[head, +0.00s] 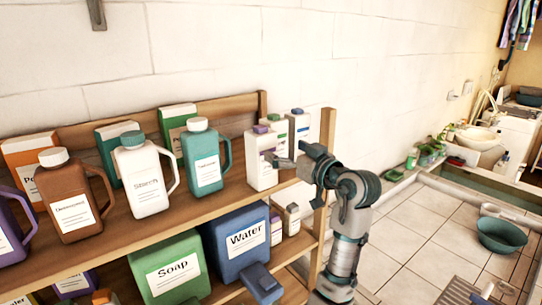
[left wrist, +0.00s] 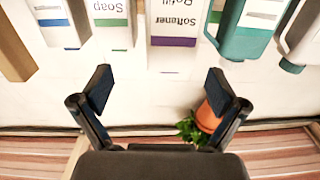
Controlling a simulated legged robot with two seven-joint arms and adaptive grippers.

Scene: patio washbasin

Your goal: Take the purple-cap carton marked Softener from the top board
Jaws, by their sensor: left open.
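The Softener carton (head: 262,165) is white with a purple cap and stands upright on the top board (head: 232,190), right of the teal jug. In the left wrist view the Softener carton (left wrist: 174,22) appears upside down, its name and a purple band readable. My left gripper (head: 290,161) is in front of the cartons and partly covers them in the head view. In the left wrist view the left gripper (left wrist: 160,80) is open and empty, its fingers apart, with the carton ahead between their lines. My right gripper is not in view.
A green-marked Soap carton (left wrist: 112,18) and a blue-marked carton (head: 299,122) stand close beside it. The teal jug (head: 205,158) is on the other side. A wooden shelf post (head: 327,128) rises at the right end. Blue Water (head: 238,248) and green Soap containers (head: 172,272) fill the lower board.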

